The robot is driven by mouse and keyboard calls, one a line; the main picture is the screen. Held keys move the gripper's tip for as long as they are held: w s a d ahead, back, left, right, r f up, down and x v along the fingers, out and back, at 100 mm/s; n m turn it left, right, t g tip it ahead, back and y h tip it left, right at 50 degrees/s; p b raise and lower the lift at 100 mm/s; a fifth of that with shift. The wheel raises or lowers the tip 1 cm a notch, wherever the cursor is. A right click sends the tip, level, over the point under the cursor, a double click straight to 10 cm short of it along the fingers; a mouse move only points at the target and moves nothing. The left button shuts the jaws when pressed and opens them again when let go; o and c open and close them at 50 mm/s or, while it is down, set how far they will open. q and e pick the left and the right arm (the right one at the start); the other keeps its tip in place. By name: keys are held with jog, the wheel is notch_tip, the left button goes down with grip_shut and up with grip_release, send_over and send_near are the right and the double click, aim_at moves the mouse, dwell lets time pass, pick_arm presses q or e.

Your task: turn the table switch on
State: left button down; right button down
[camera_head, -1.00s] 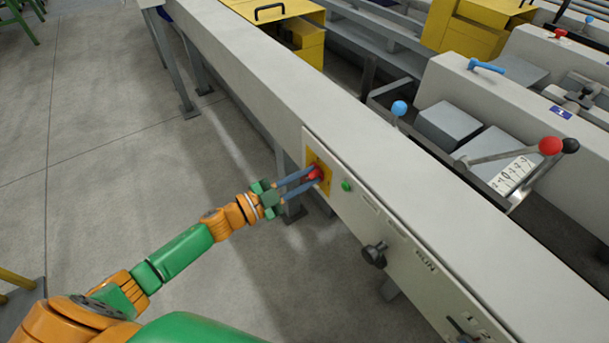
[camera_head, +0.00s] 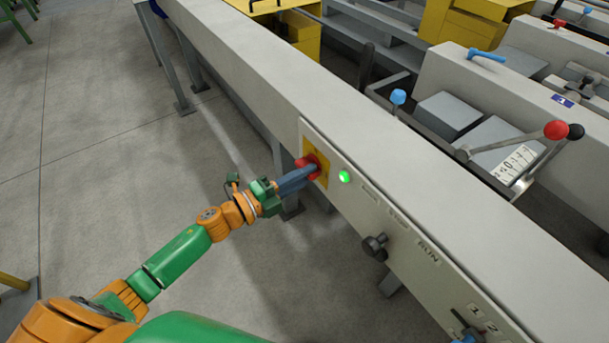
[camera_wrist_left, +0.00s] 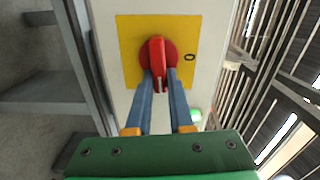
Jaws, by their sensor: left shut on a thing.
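The table switch (camera_head: 311,165) is a red rotary knob on a yellow plate, set in the light panel on the table's side. In the left wrist view the red switch (camera_wrist_left: 157,53) shows its handle pointing down the picture, toward the gripper. My left gripper (camera_head: 306,171) is at the switch, its blue fingers shut on the red handle. In the left wrist view the fingers (camera_wrist_left: 159,78) lie on both sides of the handle. A green lamp (camera_head: 344,177) beside the plate is lit brightly. My right gripper is out of view.
The same panel carries a black knob (camera_head: 375,246) and a RUN label (camera_head: 428,252). The long grey table beam (camera_head: 270,85) runs diagonally. The floor (camera_head: 95,160) on the left is clear.

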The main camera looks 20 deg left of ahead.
pick_arm(q)
jog(key=shift+f+m, duration=0.15)
jog(key=shift+m, duration=0.45)
jog(key=c, duration=0.8)
grip_release()
jog(key=shift+a, duration=0.1)
jog(key=v, duration=0.7)
